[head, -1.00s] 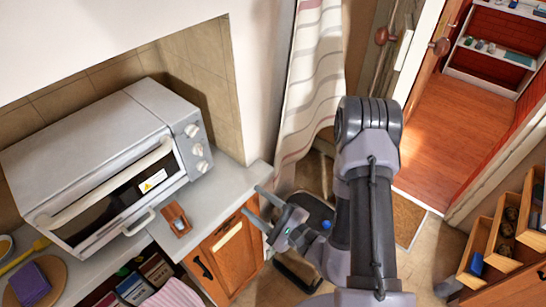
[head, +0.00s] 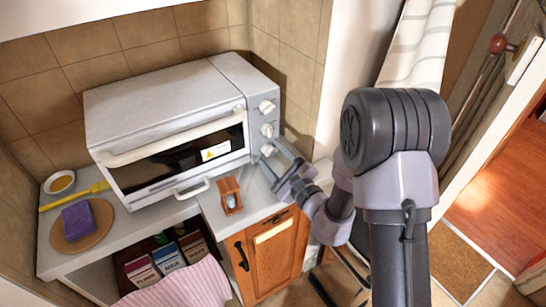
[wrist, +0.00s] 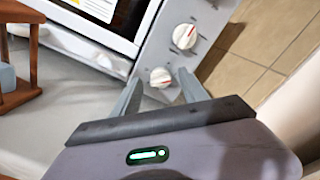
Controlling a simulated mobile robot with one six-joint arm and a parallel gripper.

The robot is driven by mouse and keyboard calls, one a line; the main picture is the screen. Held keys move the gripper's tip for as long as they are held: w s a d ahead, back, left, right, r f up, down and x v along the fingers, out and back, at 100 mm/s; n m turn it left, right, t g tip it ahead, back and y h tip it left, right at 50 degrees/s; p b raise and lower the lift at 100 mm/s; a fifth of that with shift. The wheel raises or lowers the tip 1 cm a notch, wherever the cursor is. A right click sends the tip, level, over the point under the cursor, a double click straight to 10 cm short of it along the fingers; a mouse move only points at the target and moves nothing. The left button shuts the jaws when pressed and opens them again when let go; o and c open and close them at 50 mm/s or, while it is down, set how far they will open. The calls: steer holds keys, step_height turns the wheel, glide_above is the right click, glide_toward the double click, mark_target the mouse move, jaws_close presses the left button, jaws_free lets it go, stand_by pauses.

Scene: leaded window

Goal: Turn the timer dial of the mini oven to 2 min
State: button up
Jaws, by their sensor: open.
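The mini oven (head: 165,98) is a silver box with its glass door shut, on the counter against the tiled wall. Its right front panel carries three white dials in a column: top (head: 267,107), middle (head: 267,130) and bottom (head: 267,150). I cannot read which is the timer. My gripper (head: 271,155) is open and empty in front of the lowest dial. In the wrist view the fingertips (wrist: 157,82) stand to either side of the bottom dial (wrist: 160,76); contact cannot be told. The middle dial (wrist: 185,36), with a red mark, is beyond them.
A small wooden frame (head: 230,194) stands on the counter left of my gripper; it also shows in the wrist view (wrist: 20,60). A round board (head: 72,241) with a purple sponge (head: 78,221) lies at the left.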

steer(key=shift+w, duration=0.1)
jaws_close()
steer(key=shift+m, duration=0.5)
jaws_free()
steer(key=v, duration=0.9)
steer(key=shift+w, duration=0.1)
steer(key=p+v, duration=0.8)
steer(key=shift+s, duration=0.3)
